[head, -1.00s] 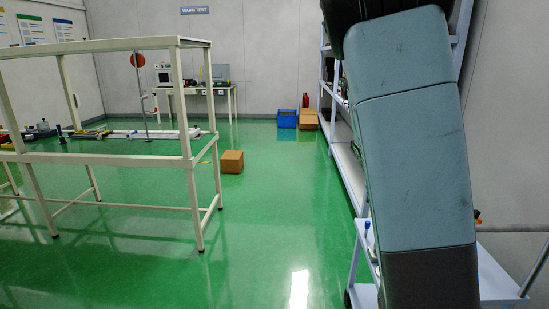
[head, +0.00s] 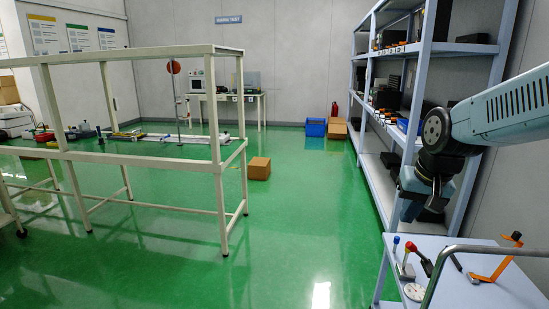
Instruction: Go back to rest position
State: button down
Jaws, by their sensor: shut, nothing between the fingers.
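My arm enters from the right edge of the head view, a teal link with a dark round joint. My gripper (head: 422,207) hangs below that joint, small and dark, above the far side of a white cart and in front of the shelf. It is shut and holds nothing that I can see. Its fingertips are hard to make out against the dark shelf items.
The white cart (head: 470,290) at lower right carries small tools, a round dial and an orange stand. A blue-grey shelf rack (head: 455,48) stands along the right wall. A cream table frame (head: 150,157) is at left. A cardboard box (head: 259,168) sits on open green floor.

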jog(key=s+a+r+n+t, duration=0.2)
jog(key=s+a+r, duration=0.4)
jog(key=s, duration=0.3)
jog(key=w+d+f+g+y, duration=0.1)
jog(key=w+d+f+g, duration=0.15)
jog(key=w+d, duration=0.45)
jog(key=w+d+f+g+y, duration=0.1)
jog(key=w+d+f+g, duration=0.15)
jog(key=w+d, duration=0.45)
jog(key=w+d+f+m+t+y, duration=0.1)
jog(key=w+d+f+y, duration=0.15)
jog(key=d+f, duration=0.5)
jog(key=w+d+f+m+t+y, duration=0.15)
jog(key=w+d+f, duration=0.25)
jog(key=d, duration=0.6)
jog(key=a+x, duration=0.1)
jog(key=x, duration=1.3)
jog(key=shift+w+r+y, duration=0.3)
jog(key=shift+y, duration=0.1)
